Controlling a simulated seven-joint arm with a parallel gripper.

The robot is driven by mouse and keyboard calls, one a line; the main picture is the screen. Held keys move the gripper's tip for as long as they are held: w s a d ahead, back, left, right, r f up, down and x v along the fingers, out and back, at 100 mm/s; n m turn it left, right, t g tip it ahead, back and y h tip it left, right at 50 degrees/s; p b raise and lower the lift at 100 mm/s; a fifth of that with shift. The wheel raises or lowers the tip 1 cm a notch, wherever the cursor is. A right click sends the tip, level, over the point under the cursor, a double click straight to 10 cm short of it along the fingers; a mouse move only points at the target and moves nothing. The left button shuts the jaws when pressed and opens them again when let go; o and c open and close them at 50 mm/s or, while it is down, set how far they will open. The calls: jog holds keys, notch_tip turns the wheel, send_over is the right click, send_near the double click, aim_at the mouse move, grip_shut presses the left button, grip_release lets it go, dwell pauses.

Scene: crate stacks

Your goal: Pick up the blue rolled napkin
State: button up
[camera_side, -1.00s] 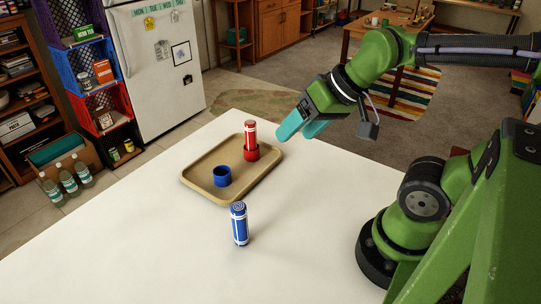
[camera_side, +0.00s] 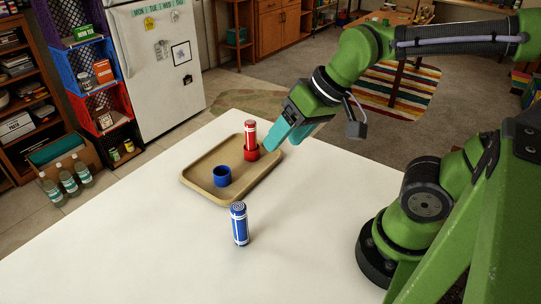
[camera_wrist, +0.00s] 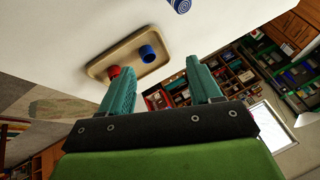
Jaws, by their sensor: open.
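The blue rolled napkin (camera_side: 240,224) stands upright on the white table, in front of the tray in the side view. In the wrist view its spiral end (camera_wrist: 180,5) shows at the top edge, partly cut off. My gripper (camera_side: 282,142) is open and empty, above the table near the tray's right side, up and to the right of the napkin and well apart from it. Its two teal fingers (camera_wrist: 165,90) are spread in the wrist view. A red rolled napkin (camera_side: 250,135) stands upright in a red ring (camera_side: 251,154) on the tray.
A tan tray (camera_side: 205,189) lies on the white table (camera_side: 150,250) and also holds an empty blue ring (camera_side: 222,176). The table around the blue napkin is clear. Crates, a fridge and shelves stand beyond the table.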

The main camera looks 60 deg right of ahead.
jog(key=w+a+f+g+h, duration=0.2)
jog(key=w+a+g, duration=0.4)
jog(key=a, duration=0.5)
send_near(241, 222)
jog(key=f, duration=0.3)
jog(key=w+f, duration=0.1)
jog(key=f, duration=0.7)
jog(key=shift+s+d+f, duration=0.15)
jog(key=shift+d+f, duration=0.1)
jog(key=shift+d, duration=0.05)
